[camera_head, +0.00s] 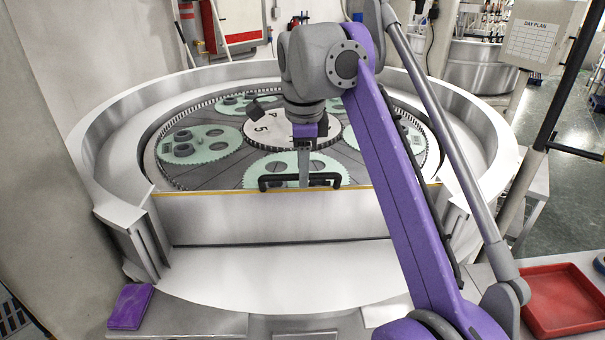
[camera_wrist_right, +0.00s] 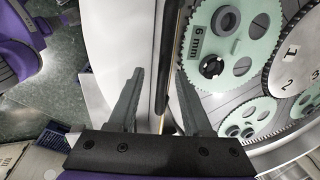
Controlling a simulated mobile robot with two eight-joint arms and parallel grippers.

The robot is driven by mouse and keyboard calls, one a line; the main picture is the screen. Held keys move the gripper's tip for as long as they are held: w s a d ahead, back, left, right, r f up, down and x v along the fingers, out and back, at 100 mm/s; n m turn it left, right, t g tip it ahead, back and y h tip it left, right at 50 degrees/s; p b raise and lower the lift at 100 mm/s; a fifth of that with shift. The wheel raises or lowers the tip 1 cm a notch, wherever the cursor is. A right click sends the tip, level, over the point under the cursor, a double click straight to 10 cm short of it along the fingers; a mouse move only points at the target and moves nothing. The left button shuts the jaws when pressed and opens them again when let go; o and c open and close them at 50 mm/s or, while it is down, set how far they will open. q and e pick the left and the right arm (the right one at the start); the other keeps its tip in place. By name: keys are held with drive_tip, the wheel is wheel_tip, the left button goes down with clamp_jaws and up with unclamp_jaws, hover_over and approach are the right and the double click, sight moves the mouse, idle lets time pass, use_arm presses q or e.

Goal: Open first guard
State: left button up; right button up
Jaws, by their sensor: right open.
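The guard (camera_head: 250,222) is a pale upright panel across the front of the round lapping machine, with a yellow strip along its top edge. A black bar handle (camera_head: 272,182) sits at the top middle of the guard. My right gripper (camera_head: 304,180) points down at the handle, its fingers covering part of it. In the right wrist view, my right gripper (camera_wrist_right: 160,85) is open, with the guard's edge and the dark handle (camera_wrist_right: 169,60) running between its fingers. No grip on the handle shows. My left gripper is not in view.
Green toothed discs (camera_head: 200,144) lie inside the machine around a numbered centre plate (camera_head: 268,130). The white machine rim (camera_head: 110,150) surrounds them. A purple block (camera_head: 130,306) lies at front left, and a red tray (camera_head: 562,300) stands at front right.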

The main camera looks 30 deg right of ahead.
drive_tip(key=shift+w+f, duration=0.4)
drive_tip(key=shift+w, duration=0.05)
drive_tip(key=shift+s, duration=0.1)
drive_tip(key=shift+c, duration=0.3)
clamp_jaws()
idle(0.8)
